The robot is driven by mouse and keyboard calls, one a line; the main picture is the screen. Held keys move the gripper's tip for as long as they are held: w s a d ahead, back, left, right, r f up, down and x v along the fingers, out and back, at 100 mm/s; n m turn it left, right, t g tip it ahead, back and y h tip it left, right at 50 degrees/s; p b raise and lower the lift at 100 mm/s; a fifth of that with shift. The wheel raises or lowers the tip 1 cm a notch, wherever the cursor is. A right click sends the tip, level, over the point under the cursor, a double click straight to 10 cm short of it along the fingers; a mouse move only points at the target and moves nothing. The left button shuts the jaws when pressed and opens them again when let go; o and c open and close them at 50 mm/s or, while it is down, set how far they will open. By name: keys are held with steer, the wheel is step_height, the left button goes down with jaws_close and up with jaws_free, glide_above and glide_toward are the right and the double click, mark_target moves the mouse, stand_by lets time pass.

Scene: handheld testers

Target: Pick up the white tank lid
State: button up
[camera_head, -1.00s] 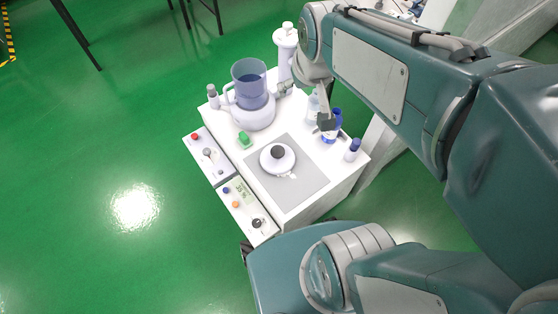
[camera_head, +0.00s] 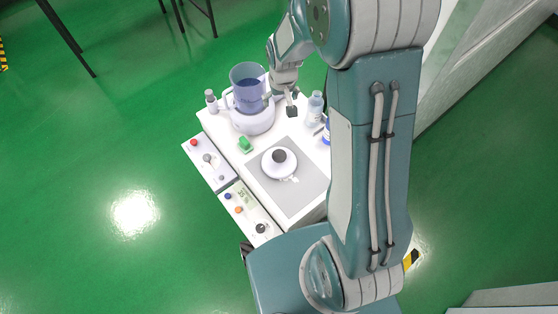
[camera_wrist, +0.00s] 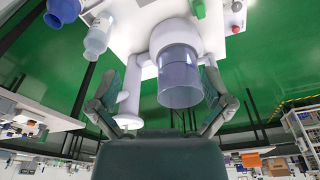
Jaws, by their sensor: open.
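The white tank lid (camera_head: 279,163), a round white disc with a dark knob, lies on a grey mat (camera_head: 292,199) on the white table in the head view. It does not show in the wrist view. My gripper (camera_head: 281,104) is open and empty, above the back part of the table, beyond the lid and apart from it. In the wrist view my gripper (camera_wrist: 160,88) has its fingers spread, with a transparent blue tank (camera_wrist: 180,82) on a white base showing between and beyond them.
The tank (camera_head: 247,98) stands at the table's back, close to my gripper. A small green block (camera_head: 245,144) sits left of the mat. Bottles (camera_head: 315,104) stand to the right, partly behind my arm. Control boxes with knobs (camera_head: 208,164) line the left edge.

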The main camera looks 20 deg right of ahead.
step_height(320, 180, down, 10)
steer(key=w+g, duration=0.1)
steer(key=w, duration=0.1)
glide_toward(279, 155)
steer(key=shift+w+d+f+g, duration=0.1)
steer(key=shift+w+d+g, duration=0.1)
steer(key=shift+w, duration=0.25)
steer(key=shift+w+d+f+g, duration=0.1)
steer(key=shift+w+d+g, duration=0.1)
steer(key=shift+w, duration=0.25)
step_height(279, 155, down, 6)
steer(key=shift+s+f, duration=0.15)
steer(key=shift+f, duration=0.05)
steer(key=f, duration=0.3)
steer(key=s+f, duration=0.1)
steer(key=shift+a+f, duration=0.2)
steer(key=shift+a, duration=0.2)
steer(key=shift+w+f, duration=0.1)
steer(key=shift+f, duration=0.25)
steer(key=c, duration=1)
